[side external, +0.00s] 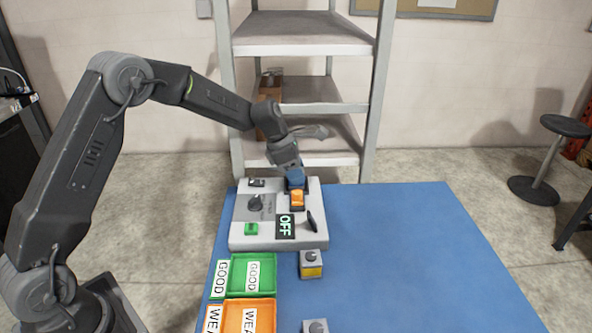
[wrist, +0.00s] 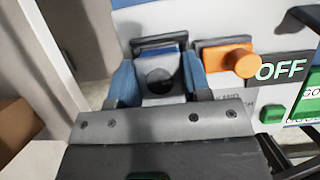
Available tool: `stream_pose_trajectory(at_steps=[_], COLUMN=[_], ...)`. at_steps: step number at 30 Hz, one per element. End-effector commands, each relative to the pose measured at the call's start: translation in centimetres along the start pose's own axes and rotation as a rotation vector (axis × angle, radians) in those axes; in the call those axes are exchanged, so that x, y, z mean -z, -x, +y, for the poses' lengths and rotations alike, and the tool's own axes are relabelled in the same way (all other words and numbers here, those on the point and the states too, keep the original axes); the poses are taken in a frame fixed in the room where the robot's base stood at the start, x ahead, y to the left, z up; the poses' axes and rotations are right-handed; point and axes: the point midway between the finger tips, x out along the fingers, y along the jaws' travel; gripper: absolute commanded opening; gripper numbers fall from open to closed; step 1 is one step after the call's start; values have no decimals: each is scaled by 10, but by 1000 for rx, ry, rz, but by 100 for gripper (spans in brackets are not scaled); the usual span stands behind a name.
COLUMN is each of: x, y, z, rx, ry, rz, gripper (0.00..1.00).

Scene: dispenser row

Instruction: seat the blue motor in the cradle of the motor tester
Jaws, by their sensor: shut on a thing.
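The motor tester (side external: 245,233) is a pale grey box on the blue table, with a dark knob, a green button and a display reading OFF. My gripper (side external: 292,176) reaches down at its back right corner, shut on the blue motor (side external: 297,183). In the wrist view my gripper (wrist: 160,84) has a blue-tinted finger on each side of a grey face with a dark round spot. Some blue of the motor (wrist: 160,51) shows beyond, against a dark-edged holder. The cradle is mostly hidden, so I cannot tell whether the motor is fully down in it.
An orange part (side external: 297,199) sits on the tester just in front of my gripper. A dark lever (side external: 311,220) stands at the tester's right. A green GOOD tray (side external: 252,275) and an orange WEAK tray (side external: 250,316) lie in front. The table's right side is clear.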

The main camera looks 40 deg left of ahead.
Motion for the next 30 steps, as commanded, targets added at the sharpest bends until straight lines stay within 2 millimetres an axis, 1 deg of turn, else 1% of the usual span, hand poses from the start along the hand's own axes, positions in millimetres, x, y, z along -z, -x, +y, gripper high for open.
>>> stream_pose_trajectory(at_steps=[3,4,12,13,17,23,30], x=[-1,-1,0,0,0,0,0], y=[1,1,0,0,0,0,0], z=[0,0,0,0,0,0,-1], rx=[-1,-1,0,0,0,2,3], ry=[0,0,0,0,0,0,0], rz=[-1,-1,-1,-1,0,1,1], gripper=[11,46,72,74,74,91,91])
